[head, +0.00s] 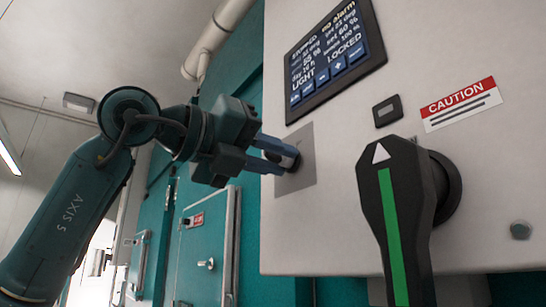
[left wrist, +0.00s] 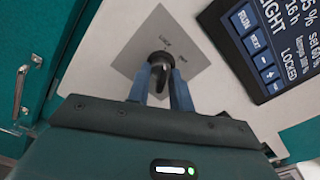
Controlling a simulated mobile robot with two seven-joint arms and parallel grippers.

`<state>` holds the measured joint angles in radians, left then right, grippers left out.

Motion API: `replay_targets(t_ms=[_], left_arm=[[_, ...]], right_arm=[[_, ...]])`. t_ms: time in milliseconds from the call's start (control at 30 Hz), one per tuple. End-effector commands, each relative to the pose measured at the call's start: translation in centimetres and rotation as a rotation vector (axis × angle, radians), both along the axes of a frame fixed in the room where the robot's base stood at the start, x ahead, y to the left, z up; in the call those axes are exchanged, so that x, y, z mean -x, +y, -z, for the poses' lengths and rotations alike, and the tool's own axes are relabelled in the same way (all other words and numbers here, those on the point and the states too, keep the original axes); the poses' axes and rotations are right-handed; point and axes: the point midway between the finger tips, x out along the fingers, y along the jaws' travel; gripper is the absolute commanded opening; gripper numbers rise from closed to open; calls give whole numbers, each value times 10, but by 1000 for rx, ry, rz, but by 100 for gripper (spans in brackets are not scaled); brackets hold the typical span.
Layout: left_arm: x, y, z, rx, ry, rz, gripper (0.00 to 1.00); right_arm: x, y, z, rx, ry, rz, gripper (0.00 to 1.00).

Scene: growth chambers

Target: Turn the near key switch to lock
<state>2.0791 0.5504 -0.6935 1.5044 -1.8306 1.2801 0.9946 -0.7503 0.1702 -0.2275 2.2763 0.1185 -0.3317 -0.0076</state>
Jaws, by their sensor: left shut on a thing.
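The near key switch (head: 290,160) sits on a grey square plate (head: 307,178) on the pale panel below the display. It also shows in the left wrist view (left wrist: 160,60) as a dark round knob, with small lettering above it on the plate, one word reading like LOCK. My left gripper (head: 276,156) comes in from the left. Its two blue fingers are shut on the key switch, one on each side; they also show in the left wrist view (left wrist: 160,90). The fingers partly hide the key. My right gripper is not in view.
The display (head: 335,58) above reads LIGHT and LOCKED. A large black handle (head: 398,210) with a green stripe juts out at the right. A caution label (head: 460,103) and a small dark button (head: 387,110) are nearby. Teal chamber doors (head: 205,250) stand behind.

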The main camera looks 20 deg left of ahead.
Motion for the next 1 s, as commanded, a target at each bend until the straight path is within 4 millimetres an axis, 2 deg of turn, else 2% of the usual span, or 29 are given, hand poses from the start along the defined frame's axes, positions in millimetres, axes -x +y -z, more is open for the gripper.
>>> replay_targets(t_ms=[100,133,200,433,567,767,1000], left_arm=[[0,1,-2,4,-4,-1,0],[0,1,-2,4,-4,-1,22],[0,1,-1,2,-3,-1,28],[0,1,-1,2,-2,-1,28],[7,7,-1,3,-3,-3,28],[37,30,0,3,-6,-3,28],[78,62,-1,4,-5,-4,28]], right_arm=[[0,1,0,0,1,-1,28],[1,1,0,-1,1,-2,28],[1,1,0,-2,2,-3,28],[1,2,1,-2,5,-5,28],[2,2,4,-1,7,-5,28],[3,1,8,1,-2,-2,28],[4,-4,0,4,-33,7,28]])
